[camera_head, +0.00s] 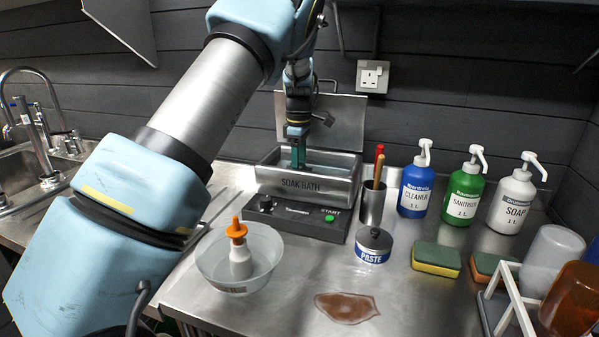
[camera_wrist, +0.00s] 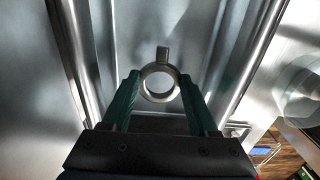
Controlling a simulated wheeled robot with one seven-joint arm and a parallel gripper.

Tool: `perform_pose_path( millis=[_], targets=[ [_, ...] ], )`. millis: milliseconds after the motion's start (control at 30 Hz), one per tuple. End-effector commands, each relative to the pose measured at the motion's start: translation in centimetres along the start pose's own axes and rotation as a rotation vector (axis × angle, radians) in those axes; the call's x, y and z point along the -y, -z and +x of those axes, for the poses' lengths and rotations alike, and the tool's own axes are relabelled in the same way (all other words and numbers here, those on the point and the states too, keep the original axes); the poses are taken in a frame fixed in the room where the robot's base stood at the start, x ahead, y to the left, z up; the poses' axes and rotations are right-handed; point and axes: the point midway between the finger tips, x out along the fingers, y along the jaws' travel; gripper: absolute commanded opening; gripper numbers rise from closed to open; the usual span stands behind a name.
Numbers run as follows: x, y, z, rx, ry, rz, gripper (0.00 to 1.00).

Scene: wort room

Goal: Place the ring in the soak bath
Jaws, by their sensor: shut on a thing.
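The ring (camera_wrist: 145,88) is a grey metal ring with a small tab on its far side. In the wrist view it sits between the two green fingers of my gripper (camera_wrist: 160,92), which is shut on it. The soak bath (camera_head: 334,187) is an open steel tub with its lid (camera_head: 340,118) raised behind it. In the head view my gripper (camera_head: 298,160) points down into the bath's opening, left of its middle. The front wall hides the fingertips and the ring there. I cannot tell whether the ring touches the bath's floor.
A control base (camera_head: 300,218) with a green button is under the bath. A clear bowl (camera_head: 215,268) with an orange-topped bottle stands in front. A tool cup (camera_head: 372,205), a paste tin (camera_head: 373,245) and pump bottles (camera_head: 463,190) stand right. A brown spill (camera_head: 346,307) lies in front.

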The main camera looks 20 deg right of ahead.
Motion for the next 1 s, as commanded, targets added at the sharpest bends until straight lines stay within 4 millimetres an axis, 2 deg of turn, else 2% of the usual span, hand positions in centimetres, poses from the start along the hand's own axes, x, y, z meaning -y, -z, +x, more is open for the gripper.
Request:
perform_pose_path(
  millis=[200, 533, 567, 800, 1000],
  targets=[
    [0.1, 0.0, 2.6, 0.001, 0.002, -0.001, 0.00],
    [0.0, 0.0, 3.0, 0.000, 0.001, -0.001, 0.00],
    [0.0, 0.0, 3.0, 0.000, 0.001, -0.001, 0.61],
    [0.1, 0.0, 3.0, 0.000, 0.001, -0.001, 0.88],
    [0.0, 0.0, 2.9, 0.000, 0.001, -0.001, 0.90]
  ],
)
